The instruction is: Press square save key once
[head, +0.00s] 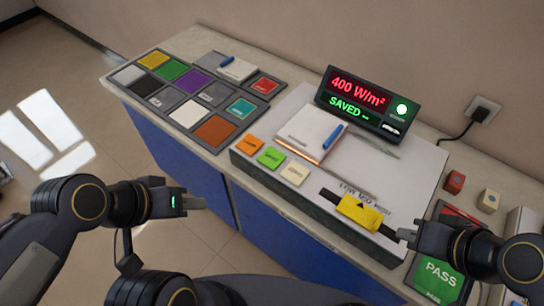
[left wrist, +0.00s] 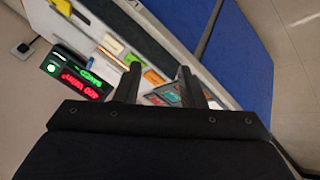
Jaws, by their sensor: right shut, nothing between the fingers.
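Three square keys sit on the light panel (head: 408,170): orange (head: 249,145), green (head: 271,157) and cream (head: 294,174). Their labels are too small to read, so I cannot tell which is the save key. The display (head: 366,103) reads "400 W/m²" in red and "SAVED" in green. A yellow slider (head: 359,213) sits at the panel's front. My right gripper (head: 404,234) is shut and empty, just right of the slider. My left gripper (head: 192,203) is open and empty, off the counter's front; its fingers stand apart in the left wrist view (left wrist: 160,82).
A board of coloured tiles (head: 190,115) lies at the left. A notepad with a blue pen (head: 309,131) lies on the panel. Small red (head: 454,182) and cream (head: 488,201) blocks and a green PASS plate (head: 438,277) are at the right.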

